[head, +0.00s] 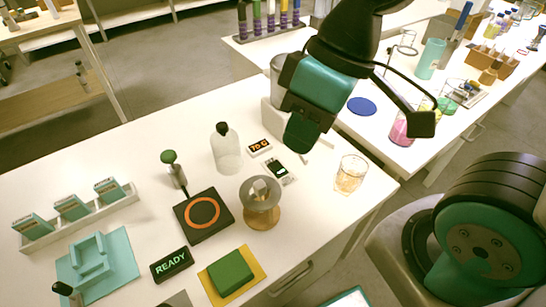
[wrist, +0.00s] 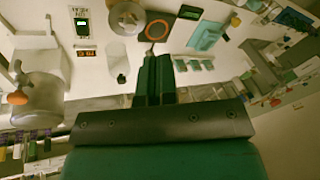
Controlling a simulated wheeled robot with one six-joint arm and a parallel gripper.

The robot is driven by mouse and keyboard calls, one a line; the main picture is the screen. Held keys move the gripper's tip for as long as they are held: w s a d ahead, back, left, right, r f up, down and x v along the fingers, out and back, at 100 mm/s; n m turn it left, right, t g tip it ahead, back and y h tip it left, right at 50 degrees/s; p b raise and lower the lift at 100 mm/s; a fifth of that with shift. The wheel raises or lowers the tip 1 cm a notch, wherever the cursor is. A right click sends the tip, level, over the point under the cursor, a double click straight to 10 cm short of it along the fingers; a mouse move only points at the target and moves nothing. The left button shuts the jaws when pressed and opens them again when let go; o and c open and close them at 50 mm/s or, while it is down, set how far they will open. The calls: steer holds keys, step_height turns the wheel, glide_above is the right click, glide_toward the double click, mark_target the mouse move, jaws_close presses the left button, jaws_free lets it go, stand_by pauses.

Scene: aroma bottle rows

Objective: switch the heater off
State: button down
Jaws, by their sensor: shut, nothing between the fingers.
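The heater (head: 190,228) is a black square plate with a glowing orange ring, on the white table in the head view. It also shows near the top of the wrist view (wrist: 186,40). A green-knobbed stem (head: 169,158) stands just behind its left corner. I cannot make out a switch on the heater. My gripper (head: 298,146) is above the table, to the right of and behind the heater. In the wrist view its two dark green fingers (wrist: 160,58) are together and hold nothing. The fingertips are apart from the heater.
A glass bowl on a wooden stand (head: 261,220) is close right of the heater. A clear bottle with black cap (head: 227,155) stands behind.

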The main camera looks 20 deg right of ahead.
steer(key=w+d+f+n+h, duration=0.2)
steer(key=w+f+n, duration=0.3)
steer(key=w, duration=0.3)
steer(key=n+t+h+b, duration=0.1)
steer(key=n+h+b, duration=0.1)
steer(key=n, duration=0.5)
glide_above(274, 165)
steer(key=s, duration=0.2)
step_height(274, 165, down, 6)
steer(key=f, duration=0.1)
steer(key=shift+s+d+r, duration=0.1)
steer(key=shift+d+r, duration=0.15)
steer(key=f, duration=0.4)
steer(key=w+f, duration=0.1)
steer(key=f, duration=0.4)
steer(key=w+f+b, duration=0.1)
steer(key=f, duration=0.4)
steer(key=shift+a, duration=0.2)
steer(key=shift+p, duration=0.3)
